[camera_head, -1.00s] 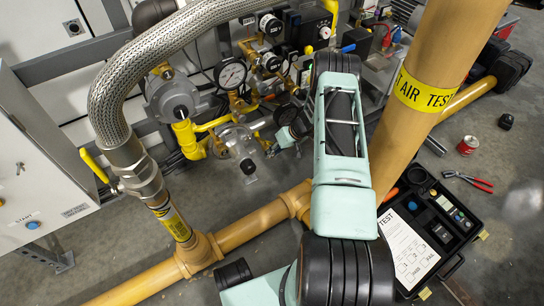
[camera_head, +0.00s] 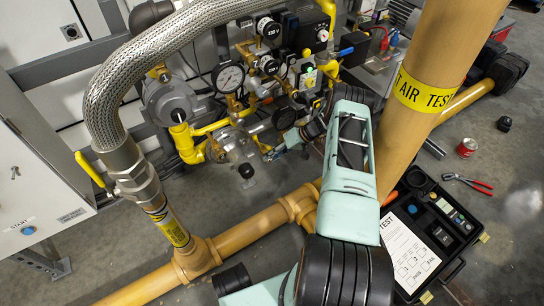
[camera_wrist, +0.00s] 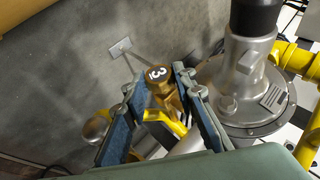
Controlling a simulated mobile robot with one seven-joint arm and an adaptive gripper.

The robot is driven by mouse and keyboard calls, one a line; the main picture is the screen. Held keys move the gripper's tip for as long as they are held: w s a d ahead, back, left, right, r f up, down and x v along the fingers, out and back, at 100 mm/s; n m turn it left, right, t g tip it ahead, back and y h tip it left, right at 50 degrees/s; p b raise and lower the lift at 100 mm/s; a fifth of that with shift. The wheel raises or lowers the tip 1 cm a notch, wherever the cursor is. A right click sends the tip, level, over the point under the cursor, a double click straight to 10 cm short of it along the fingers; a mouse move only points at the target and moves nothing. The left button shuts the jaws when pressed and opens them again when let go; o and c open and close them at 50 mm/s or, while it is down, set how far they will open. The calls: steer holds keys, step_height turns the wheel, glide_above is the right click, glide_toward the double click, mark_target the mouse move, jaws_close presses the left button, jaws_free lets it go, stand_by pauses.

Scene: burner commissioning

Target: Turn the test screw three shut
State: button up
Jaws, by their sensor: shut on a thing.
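The test screw three is a brass fitting (camera_wrist: 158,76) whose dark round cap carries a white mark with a 3. It stands between the blue-grey fingers of my gripper (camera_wrist: 154,90) in the wrist view. The gripper is shut on it, near the fingertips. In the head view my gripper (camera_head: 272,152) reaches in from the right to the low side of the grey valve body (camera_head: 236,147). The screw is too small and covered to make out there. How far it is turned cannot be told.
A pressure gauge (camera_head: 229,78) and yellow pipework (camera_head: 186,146) crowd the area above and left. A thick tan pipe (camera_head: 425,95) rises close to my arm on the right. A test case (camera_head: 462,262) lies open on the floor. A grey valve body (camera_wrist: 248,88) stands close right of the fingers.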

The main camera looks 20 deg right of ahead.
steer(key=o, duration=1.2)
steer(key=shift+c, duration=0.2)
steer(key=shift+a+r+h, duration=0.1)
steer(key=shift+h, duration=0.3)
